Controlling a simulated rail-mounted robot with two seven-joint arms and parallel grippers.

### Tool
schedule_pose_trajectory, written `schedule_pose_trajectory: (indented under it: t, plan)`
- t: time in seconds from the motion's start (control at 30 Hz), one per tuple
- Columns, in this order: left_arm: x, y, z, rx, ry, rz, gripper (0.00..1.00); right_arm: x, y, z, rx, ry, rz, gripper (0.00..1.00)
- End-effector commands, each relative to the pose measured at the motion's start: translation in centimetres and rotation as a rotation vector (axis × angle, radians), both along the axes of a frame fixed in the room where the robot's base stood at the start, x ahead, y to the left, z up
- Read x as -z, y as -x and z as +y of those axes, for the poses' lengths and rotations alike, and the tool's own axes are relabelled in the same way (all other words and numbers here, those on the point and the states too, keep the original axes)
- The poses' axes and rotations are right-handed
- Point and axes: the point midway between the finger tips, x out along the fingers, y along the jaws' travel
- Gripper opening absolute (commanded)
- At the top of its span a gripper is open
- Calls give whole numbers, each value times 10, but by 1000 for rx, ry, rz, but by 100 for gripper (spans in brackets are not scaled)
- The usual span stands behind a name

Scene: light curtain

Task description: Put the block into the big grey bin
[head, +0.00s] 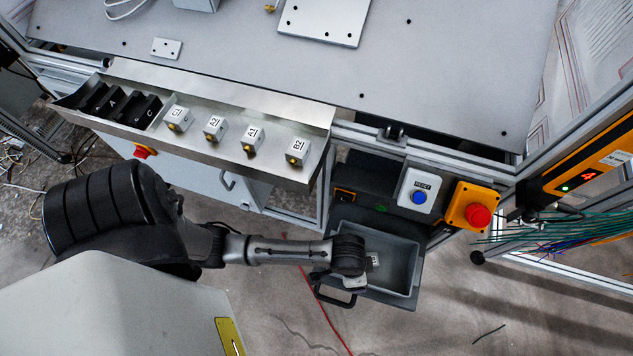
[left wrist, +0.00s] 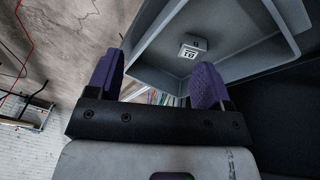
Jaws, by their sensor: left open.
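A small light block (head: 373,258) with a printed label lies on the floor of the big grey bin (head: 408,290). In the left wrist view the block (left wrist: 192,48) lies inside the bin (left wrist: 276,48), apart from my fingers. My left gripper (head: 352,283) is over the left, near part of the bin, beside the block in the head view; my wrist hides its fingertips there. In the left wrist view my left gripper (left wrist: 157,76) has its two purple fingers spread wide with nothing between them. My right gripper is not in view.
A metal chute (head: 215,100) holds several labelled white blocks and black ones. A reset button box (head: 416,190) and an orange box with a red stop button (head: 474,207) stand behind the bin.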

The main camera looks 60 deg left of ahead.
Motion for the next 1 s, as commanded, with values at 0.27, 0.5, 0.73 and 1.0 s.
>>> schedule_pose_trajectory:
  t: [0.27,0.5,0.73,1.0]
  plan:
    - [-53,70,73,-158,-53,-101,74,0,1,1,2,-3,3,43]
    - [-78,100,111,-222,-128,-132,74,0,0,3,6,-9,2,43]
    - [-82,104,116,-227,-141,-136,74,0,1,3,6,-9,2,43]
    - [-82,104,116,-227,-140,-136,74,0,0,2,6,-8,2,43]
